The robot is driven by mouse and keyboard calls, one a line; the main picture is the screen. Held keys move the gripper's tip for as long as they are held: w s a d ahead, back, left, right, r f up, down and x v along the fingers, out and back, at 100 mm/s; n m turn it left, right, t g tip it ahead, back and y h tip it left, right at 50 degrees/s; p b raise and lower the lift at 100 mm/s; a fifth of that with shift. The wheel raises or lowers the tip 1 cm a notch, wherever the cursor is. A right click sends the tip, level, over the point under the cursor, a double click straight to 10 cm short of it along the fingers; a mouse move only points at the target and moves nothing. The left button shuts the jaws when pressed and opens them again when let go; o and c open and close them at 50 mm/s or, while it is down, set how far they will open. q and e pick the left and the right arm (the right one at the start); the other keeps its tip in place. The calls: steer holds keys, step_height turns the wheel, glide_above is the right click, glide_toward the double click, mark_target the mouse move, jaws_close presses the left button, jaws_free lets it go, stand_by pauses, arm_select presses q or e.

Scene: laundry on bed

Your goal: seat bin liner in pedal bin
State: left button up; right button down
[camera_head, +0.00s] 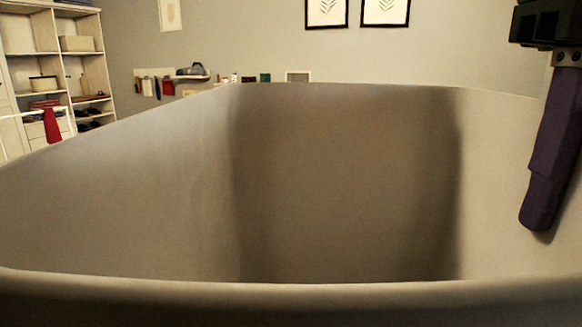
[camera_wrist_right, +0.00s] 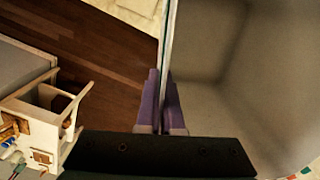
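A large light grey open container (camera_head: 345,180), which looks like the bin liner, fills most of the head view. I look over its near rim into its shaded inside. My right gripper (camera_head: 545,215) is at its right wall, with a purple finger pointing down inside. In the right wrist view the purple fingers (camera_wrist_right: 160,105) stand close together on either side of the thin wall of the container (camera_wrist_right: 215,110) and appear shut on it. The other finger is hidden in the head view. My left gripper is not in view. I cannot make out a separate pedal bin.
White shelves (camera_head: 55,60) stand at the back left, and a small wall shelf (camera_head: 185,77) holds several items. In the right wrist view a small white wooden stand (camera_wrist_right: 50,115) is at the lower left, with bare dark wood floor (camera_wrist_right: 90,50) beyond it.

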steer(key=a, duration=0.8)
steer(key=d, duration=0.9)
step_height(320, 180, up, 38)
steer(key=p, duration=3.7)
steer(key=shift+a+p, duration=0.2)
steer(key=shift+p, duration=0.2)
steer(key=shift+f, duration=0.1)
